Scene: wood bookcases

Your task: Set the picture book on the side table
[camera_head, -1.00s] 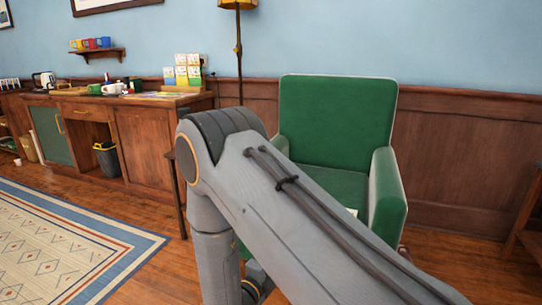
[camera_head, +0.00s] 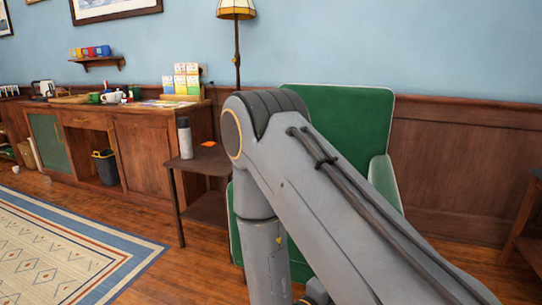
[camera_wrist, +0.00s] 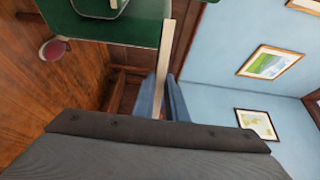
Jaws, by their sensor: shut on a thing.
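The side table (camera_head: 178,174) is small, dark and wooden, and stands left of the green armchair in the head view. Its right part is hidden behind my arm. A grey flask (camera_head: 185,138) and a flat orange thing (camera_head: 208,144) are on its top. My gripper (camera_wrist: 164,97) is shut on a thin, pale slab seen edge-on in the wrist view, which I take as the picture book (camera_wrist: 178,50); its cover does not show. In the head view my gripper and the book are out of sight.
The green armchair (camera_head: 340,115) stands behind my arm; it also fills the top of the wrist view (camera_wrist: 140,30). A wooden cabinet (camera_head: 145,145) and a floor lamp (camera_head: 237,45) are behind the table. A round reddish thing (camera_wrist: 53,49) is on the floor. The patterned rug (camera_head: 60,250) is clear.

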